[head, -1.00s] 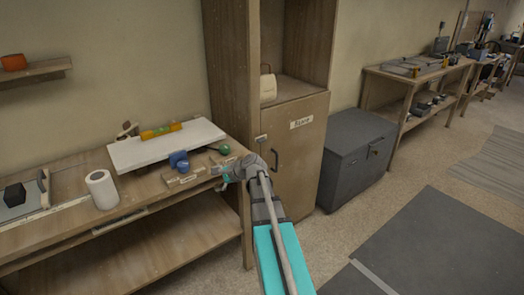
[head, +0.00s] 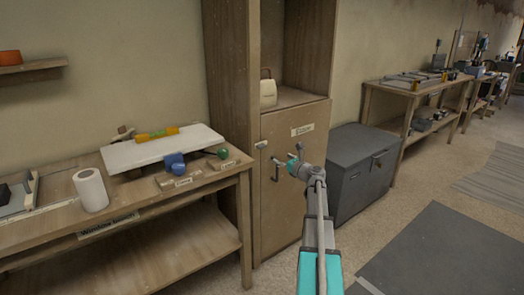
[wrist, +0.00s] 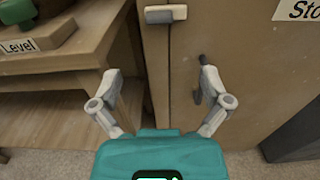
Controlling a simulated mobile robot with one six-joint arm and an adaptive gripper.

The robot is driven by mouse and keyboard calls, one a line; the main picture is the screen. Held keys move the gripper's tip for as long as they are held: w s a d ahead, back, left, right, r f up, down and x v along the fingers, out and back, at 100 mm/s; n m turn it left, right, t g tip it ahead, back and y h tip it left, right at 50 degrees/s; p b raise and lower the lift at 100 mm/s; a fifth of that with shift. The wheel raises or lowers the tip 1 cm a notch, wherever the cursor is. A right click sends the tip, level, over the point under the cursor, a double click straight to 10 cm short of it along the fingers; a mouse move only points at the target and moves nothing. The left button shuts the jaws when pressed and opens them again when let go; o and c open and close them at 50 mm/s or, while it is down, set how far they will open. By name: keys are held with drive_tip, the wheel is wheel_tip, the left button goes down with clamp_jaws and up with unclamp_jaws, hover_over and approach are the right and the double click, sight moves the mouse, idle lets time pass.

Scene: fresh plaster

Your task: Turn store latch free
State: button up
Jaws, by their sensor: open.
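The store latch (head: 262,144) is a small pale bar at the upper left edge of the wooden cupboard door (head: 290,205). In the wrist view the latch (wrist: 165,14) lies crosswise at the top, over the gap between door and frame. My gripper (head: 288,166) is in front of the door, below and right of the latch in the head view. In the wrist view my gripper (wrist: 160,76) has its fingers wide apart and empty, with the latch above and apart from them. A dark door handle (wrist: 203,62) is partly hidden behind the right finger.
A workbench (head: 215,183) stands left of the cupboard, holding a white board (head: 190,138), blue and green items and a paper roll (head: 90,190). A grey cabinet (head: 350,185) stands close on the right. Floor is open at the front right.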

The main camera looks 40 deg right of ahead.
sight(263, 147)
drive_tip(key=shift+w, duration=0.15)
drive_tip(key=w, duration=1.3)
drive_tip(key=shift+w, duration=0.25)
drive_tip(key=c, duration=1.2)
